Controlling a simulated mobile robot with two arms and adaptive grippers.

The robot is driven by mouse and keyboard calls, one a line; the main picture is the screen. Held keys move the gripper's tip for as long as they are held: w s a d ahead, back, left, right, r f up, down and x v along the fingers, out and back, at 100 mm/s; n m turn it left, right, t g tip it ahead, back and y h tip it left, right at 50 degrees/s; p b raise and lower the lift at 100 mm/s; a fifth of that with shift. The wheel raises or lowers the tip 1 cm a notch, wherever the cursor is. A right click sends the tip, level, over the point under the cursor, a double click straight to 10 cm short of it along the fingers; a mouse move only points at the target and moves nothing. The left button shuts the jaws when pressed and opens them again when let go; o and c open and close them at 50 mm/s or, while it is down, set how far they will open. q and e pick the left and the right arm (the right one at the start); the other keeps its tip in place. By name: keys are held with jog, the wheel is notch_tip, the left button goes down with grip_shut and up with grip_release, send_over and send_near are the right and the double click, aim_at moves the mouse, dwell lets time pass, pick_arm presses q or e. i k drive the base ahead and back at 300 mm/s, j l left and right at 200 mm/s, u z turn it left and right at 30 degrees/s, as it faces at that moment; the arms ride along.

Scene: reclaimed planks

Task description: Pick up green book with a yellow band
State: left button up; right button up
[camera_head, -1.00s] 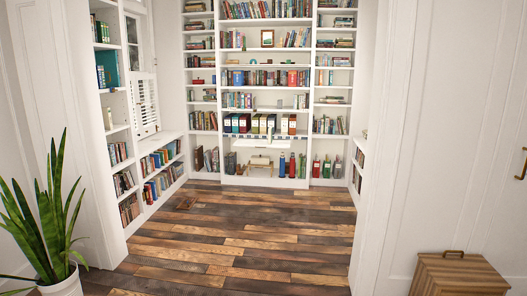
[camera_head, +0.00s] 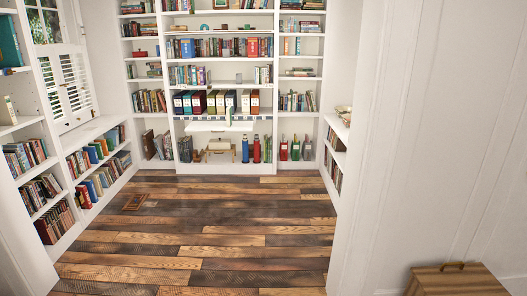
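I cannot make out for certain a green book with a yellow band. A small upright greenish item (camera_head: 228,116) stands on the white fold-out desk (camera_head: 205,127) of the back bookcase, too small to tell its markings. A large teal book (camera_head: 9,43) shows on the left shelf at the picture's edge. Neither of my grippers is in view.
White bookcases (camera_head: 164,80) full of books line the back and left walls. The plank floor (camera_head: 200,239) is mostly clear, with a flat brown object (camera_head: 134,202) at left. A wooden box (camera_head: 456,281) stands at bottom right, beside the white wall (camera_head: 425,150).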

aim_at(228, 110)
jog(key=i, duration=5.5)
